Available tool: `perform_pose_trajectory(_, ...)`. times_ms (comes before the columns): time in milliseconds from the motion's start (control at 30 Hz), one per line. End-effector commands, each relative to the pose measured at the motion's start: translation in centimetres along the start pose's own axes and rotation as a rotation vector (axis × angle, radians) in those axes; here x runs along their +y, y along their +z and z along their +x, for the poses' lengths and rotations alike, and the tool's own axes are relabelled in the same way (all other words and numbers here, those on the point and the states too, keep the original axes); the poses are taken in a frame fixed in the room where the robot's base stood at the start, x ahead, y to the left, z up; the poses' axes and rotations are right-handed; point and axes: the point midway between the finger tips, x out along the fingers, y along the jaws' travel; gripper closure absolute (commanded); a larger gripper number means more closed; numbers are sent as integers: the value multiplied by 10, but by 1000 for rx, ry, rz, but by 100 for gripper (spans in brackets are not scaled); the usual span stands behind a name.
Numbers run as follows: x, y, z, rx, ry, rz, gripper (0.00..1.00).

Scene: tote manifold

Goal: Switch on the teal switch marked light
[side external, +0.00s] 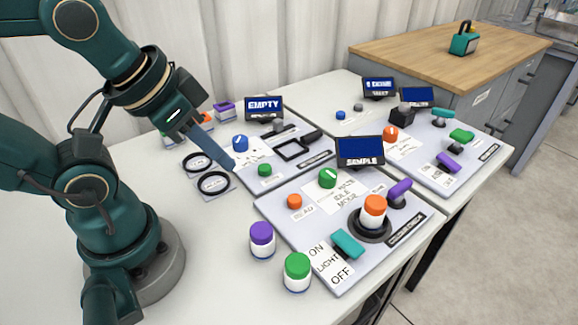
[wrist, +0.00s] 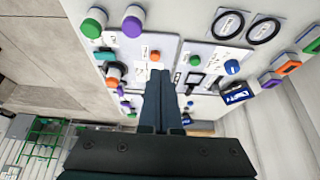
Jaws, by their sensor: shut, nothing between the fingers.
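The teal switch (side external: 347,243) sits at the front of the near panel (side external: 285,215), beside a white label (side external: 331,266) reading ON, LIGHT and OFF. I cannot tell its setting for sure. In the wrist view the teal switch (wrist: 104,56) shows small at the upper left, beside jars. My gripper (side external: 229,164) is shut and empty, pointing down above the blue knob and black ring area, well behind and left of the switch. Its closed fingers (wrist: 160,76) fill the middle of the wrist view.
A purple-lidded jar (side external: 262,240) and a green-lidded jar (side external: 297,272) stand left of the switch. An orange-lidded jar (side external: 374,212) stands in a black holder just behind it, near a purple lever (side external: 399,192). The SAMPLE screen (side external: 360,151) rises at the panel's back.

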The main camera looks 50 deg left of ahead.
Motion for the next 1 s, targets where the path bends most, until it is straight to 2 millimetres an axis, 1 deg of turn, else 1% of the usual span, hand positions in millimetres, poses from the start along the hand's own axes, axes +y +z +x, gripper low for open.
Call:
perform_pose_trajectory(267, 0, -2, 0, 8, 0, -6, 100)
perform_pose_trajectory(367, 0, 2, -1, -14, 1, -33, 100)
perform_pose_trajectory(433, 0, -3, -8, -11, 2, -62, 100)
perform_pose_trajectory(567, 2, -21, -24, -19, 7, -114, 100)
perform_pose_trajectory(700, 9, -45, -38, -58, 22, -151, 100)
perform_pose_trajectory(833, 19, -68, -46, -103, 34, -172, 100)
perform_pose_trajectory(1000, 35, -94, -48, -169, 47, -182, 100)
